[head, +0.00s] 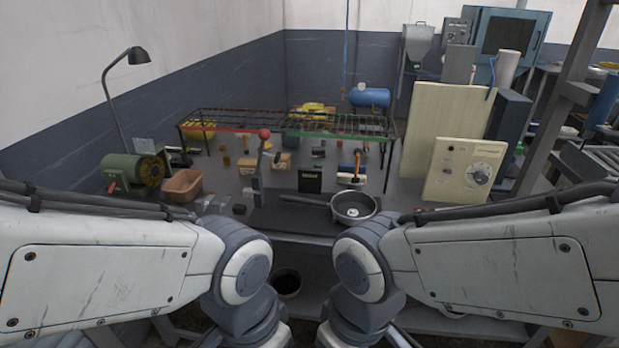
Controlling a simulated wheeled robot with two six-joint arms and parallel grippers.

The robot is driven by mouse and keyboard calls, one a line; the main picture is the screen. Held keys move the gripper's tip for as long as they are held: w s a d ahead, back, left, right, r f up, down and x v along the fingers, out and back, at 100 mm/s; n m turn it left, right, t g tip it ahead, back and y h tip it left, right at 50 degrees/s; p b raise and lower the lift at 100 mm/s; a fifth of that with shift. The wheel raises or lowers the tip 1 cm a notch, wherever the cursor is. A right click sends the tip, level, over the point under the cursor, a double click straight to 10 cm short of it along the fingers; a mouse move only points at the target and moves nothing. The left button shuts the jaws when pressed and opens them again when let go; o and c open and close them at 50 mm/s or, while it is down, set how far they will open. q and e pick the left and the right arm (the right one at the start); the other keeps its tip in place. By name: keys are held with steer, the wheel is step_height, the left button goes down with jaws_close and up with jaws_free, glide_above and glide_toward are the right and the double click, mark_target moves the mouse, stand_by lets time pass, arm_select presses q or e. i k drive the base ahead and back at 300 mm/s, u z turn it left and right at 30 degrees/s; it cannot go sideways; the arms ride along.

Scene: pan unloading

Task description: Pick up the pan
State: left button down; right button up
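A dark grey pan (368,207) sits on a dark mat (270,217) near the front edge of the workbench. Its long handle points left, and a small whitish thing (352,212) shows inside it. My two arms come in from the left and right and bend downward at the bottom centre, in front of the bench. Neither gripper is in the picture. No part of my arms that shows touches the pan.
A wire rack (285,123) stands behind the pan with small items under it. A green motor (125,170) and a brown bin (182,186) are at left. A cream control box (465,171) and panels stand at right. A dark round container (287,283) is below the bench.

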mark_target(351, 208)
steer(key=k, duration=0.55)
steer(key=z, duration=0.05)
steer(key=i, duration=1.15)
steer(key=u, duration=0.75)
